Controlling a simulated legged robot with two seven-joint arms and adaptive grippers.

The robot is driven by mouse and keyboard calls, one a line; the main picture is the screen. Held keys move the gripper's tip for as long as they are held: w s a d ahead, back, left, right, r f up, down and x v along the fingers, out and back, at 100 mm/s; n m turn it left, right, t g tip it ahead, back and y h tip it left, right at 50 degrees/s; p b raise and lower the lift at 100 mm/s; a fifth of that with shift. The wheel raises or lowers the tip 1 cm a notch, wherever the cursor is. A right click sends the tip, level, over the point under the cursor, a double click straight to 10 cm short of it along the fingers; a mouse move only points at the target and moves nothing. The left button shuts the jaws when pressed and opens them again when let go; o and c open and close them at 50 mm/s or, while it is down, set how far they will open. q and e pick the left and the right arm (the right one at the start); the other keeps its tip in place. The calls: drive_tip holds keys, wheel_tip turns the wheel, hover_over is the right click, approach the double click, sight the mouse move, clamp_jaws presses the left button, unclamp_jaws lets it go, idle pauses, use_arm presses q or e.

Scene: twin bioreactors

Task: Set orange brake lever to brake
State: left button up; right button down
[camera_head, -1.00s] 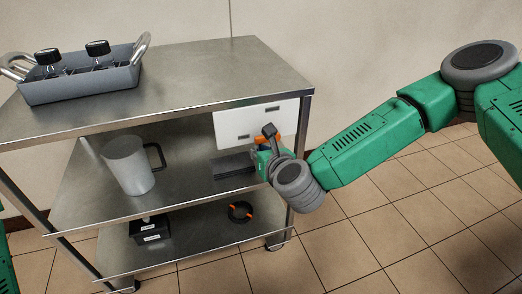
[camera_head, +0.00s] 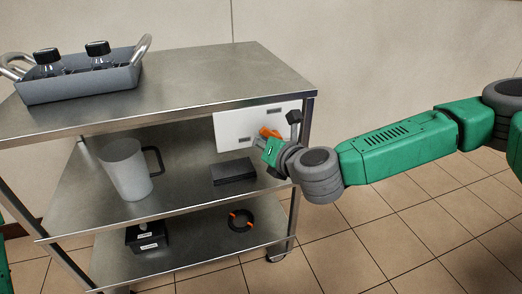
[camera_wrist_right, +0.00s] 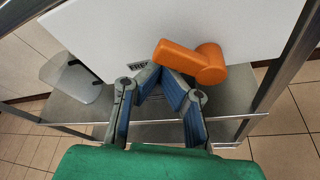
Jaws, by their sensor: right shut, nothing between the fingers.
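The orange brake lever (camera_head: 270,132) sits on a white panel (camera_head: 232,130) at the right end of the steel cart. In the right wrist view the lever (camera_wrist_right: 205,63) has a round hub and a handle pointing left and slightly up. A small label (camera_wrist_right: 138,66), seemingly reading FREE, is below left of the handle's end. My right gripper (camera_wrist_right: 160,73) is shut and empty, its tips just below the handle; I cannot tell whether they touch it. In the head view my right gripper (camera_head: 269,148) partly covers the lever. My left gripper is not in view.
A grey tray (camera_head: 80,88) with black-capped bottles stands on the cart top (camera_head: 200,85). A jug (camera_head: 126,170) and a dark block (camera_head: 233,170) are on the middle shelf. A black box (camera_head: 147,235) and a ring (camera_head: 240,220) are below. The cart's right post (camera_head: 300,165) is close to my wrist.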

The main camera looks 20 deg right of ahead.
sight(268, 130)
drive_tip(key=shift+d+r+m+y+b, duration=0.25)
drive_tip(key=shift+r+m+y+b, duration=0.05)
drive_tip(key=shift+r+m, duration=0.3)
drive_tip(key=shift+d+r, duration=0.7)
drive_tip(key=shift+r, duration=0.05)
drive_tip(key=shift+w+d+r, duration=0.1)
drive_tip(key=shift+d+r, duration=0.05)
